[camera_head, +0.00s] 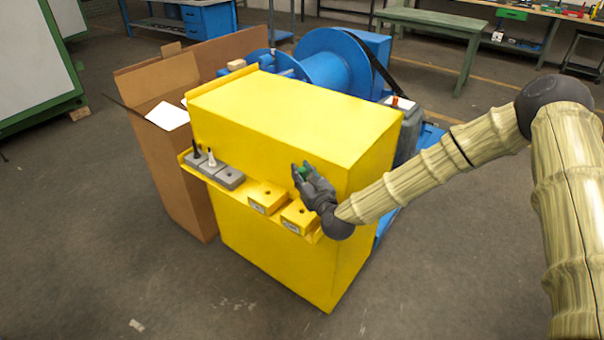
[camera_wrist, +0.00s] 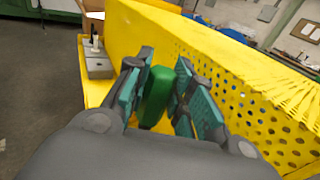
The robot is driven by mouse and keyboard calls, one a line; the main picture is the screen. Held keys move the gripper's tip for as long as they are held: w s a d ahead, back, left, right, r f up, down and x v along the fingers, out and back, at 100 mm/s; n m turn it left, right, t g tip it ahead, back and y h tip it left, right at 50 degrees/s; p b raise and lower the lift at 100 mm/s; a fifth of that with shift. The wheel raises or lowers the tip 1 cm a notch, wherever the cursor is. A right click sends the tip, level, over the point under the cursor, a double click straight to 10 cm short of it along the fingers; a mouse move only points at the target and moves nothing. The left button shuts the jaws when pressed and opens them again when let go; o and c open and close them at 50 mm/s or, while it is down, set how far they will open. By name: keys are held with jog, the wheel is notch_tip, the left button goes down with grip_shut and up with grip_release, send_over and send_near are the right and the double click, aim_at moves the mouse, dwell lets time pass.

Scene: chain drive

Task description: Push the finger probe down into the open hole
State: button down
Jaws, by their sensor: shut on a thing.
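My gripper (camera_head: 305,175) is shut on a green thing (camera_wrist: 157,92), likely the finger probe, held between the teal-padded fingers in the wrist view. Only its upper part shows clearly there; its lower end is hidden by the fingers. In the head view a little of its green shows between the fingers. Two yellow blocks with dark holes sit on the yellow ledge: a left block (camera_head: 260,203) and a right block (camera_head: 293,220). My gripper is above and near them in the picture; the gap cannot be judged.
Grey blocks (camera_head: 230,179) with a black peg (camera_head: 196,152) and a white peg (camera_head: 211,158) stand at the ledge's left end. The big yellow housing (camera_head: 300,115) rises directly behind the ledge. A cardboard box (camera_head: 172,150) stands at left.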

jog(key=shift+f+b, duration=1.5)
jog(key=shift+f, duration=0.55)
jog(key=shift+b, duration=1.1)
dwell(0.7)
jog(key=shift+f+b, duration=2.95)
jog(key=shift+f, duration=0.1)
jog(key=c, duration=1.1)
grip_release()
jog(key=shift+c, duration=0.2)
jog(key=shift+s, duration=0.1)
